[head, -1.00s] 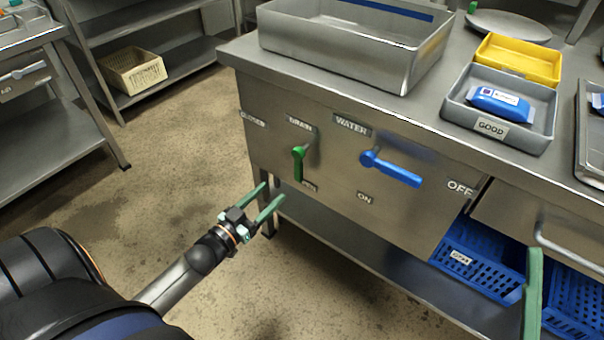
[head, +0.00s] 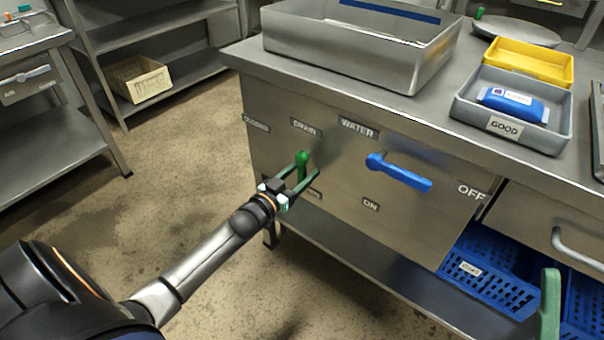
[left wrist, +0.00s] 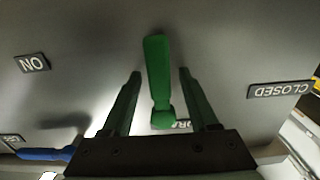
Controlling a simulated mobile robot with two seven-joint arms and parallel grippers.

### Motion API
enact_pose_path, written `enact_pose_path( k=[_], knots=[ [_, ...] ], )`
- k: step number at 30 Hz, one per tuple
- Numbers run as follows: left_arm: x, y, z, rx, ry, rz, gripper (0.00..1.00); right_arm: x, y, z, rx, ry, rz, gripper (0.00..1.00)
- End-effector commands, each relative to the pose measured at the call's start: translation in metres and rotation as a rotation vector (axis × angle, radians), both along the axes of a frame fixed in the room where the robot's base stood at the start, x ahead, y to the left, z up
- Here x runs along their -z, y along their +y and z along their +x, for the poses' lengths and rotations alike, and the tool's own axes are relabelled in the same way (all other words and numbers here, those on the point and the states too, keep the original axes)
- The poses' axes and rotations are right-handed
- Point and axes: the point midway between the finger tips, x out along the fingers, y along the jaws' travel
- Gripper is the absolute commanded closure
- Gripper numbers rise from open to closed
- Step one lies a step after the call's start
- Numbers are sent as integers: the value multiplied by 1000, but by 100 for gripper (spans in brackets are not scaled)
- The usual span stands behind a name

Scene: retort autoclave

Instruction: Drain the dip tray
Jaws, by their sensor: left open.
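The steel dip tray (head: 415,72) stands on the counter. Below it, on the front panel, is the green drain lever (head: 303,163) under the DRAIN label (head: 305,128). The lever hangs downward, away from its CLOSED label (head: 257,124). My left gripper (head: 309,167) is open, with its fingers on either side of the lever. The left wrist view shows the lever (left wrist: 157,70) between the two open fingers (left wrist: 160,74), with a gap on both sides. My right gripper shows only as one green finger (head: 549,305) at the lower right; its opening is hidden.
The blue water lever (head: 400,173) sits right of the drain lever, between the ON and OFF labels. A grey GOOD tray (head: 545,138) with a blue pack and a yellow tray (head: 550,68) are on the counter. Blue crates (head: 500,275) stand below. The floor at left is clear.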

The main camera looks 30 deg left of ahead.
Motion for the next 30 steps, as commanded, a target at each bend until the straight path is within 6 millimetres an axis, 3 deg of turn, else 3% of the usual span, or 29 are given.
enact_pose_path(
  k=[7, 23, 30],
  knots=[
    [0, 0, 0, 0, 1, 0, 41, 0, 0, 0, -1, 1, 1, 0],
    [0, 0, 0, 0, 0, 0, 100, 0, 1, 0, -3, 1, -1, 0],
    [0, 0, 0, 0, 0, -1, 100, 0, 1, 0, -4, 0, -1, 0]
  ],
)
